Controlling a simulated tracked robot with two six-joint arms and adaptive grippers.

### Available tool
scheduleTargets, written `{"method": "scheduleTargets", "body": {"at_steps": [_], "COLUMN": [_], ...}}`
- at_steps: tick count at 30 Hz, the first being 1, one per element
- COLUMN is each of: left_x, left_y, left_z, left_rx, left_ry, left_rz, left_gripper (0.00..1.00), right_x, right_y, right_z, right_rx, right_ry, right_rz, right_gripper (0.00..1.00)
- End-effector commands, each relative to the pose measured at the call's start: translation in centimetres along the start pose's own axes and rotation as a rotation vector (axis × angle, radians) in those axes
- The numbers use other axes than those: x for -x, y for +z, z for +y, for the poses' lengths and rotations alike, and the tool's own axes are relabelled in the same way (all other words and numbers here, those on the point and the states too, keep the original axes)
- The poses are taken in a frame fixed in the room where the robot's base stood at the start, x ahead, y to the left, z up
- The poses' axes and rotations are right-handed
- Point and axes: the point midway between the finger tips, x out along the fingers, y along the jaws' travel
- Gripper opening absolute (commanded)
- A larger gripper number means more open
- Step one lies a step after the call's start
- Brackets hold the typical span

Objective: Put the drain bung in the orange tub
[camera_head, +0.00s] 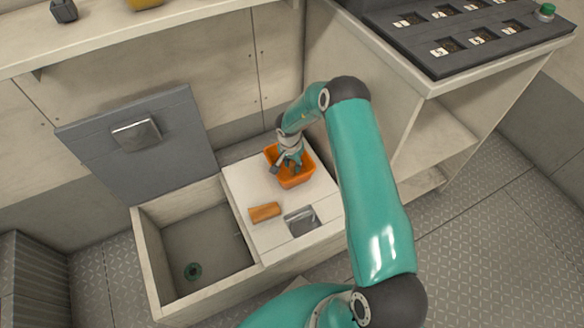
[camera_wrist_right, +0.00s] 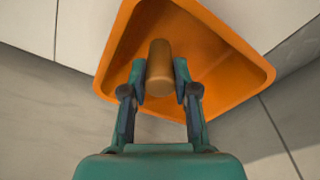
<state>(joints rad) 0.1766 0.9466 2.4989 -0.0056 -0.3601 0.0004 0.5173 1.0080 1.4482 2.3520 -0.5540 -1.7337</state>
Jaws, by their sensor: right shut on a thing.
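The orange tub (camera_head: 297,181) stands on the white closed lid beside the open locker. My right gripper (camera_head: 289,163) reaches down into the tub's opening in the head view. In the right wrist view, the gripper (camera_wrist_right: 160,85) is shut on a brown cylindrical piece, the drain bung (camera_wrist_right: 160,66), held between its two fingertips. The tub (camera_wrist_right: 240,72) surrounds the bung in that view. I cannot tell whether the bung touches the tub's floor. In the head view the bung is hidden by the gripper. My left gripper is not in view.
An orange-brown block (camera_head: 265,212) and a metal latch (camera_head: 301,221) are on the white lid (camera_head: 245,183). A counter with a dark panel (camera_head: 470,38) stands right.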

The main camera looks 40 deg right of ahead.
Motion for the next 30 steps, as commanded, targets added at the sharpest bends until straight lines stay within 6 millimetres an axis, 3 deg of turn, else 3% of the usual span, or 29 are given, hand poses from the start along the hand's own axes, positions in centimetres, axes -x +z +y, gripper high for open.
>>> {"method": "scheduleTargets", "body": {"at_steps": [3,13,14,18,30], "left_x": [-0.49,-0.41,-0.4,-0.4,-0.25], "left_y": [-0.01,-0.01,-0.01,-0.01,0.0], "left_z": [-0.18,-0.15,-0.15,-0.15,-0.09], "left_rx": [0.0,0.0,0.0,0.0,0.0], "left_ry": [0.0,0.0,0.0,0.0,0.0], "left_rz": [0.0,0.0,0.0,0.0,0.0], "left_gripper": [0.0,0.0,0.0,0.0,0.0], "right_x": [-1.39,-1.54,-1.58,-1.53,-0.94], "right_y": [0.2,0.24,0.24,0.24,0.19], "right_z": [0.01,-0.02,-0.02,-0.04,-0.11], "right_rx": [-0.001,0.0,0.0,0.0,0.001], "right_ry": [0.001,0.001,0.001,0.001,-0.001], "right_rz": [-0.001,-0.001,-0.001,-0.001,0.0], "right_gripper": [0.05,0.05,0.31,0.54,0.54]}}
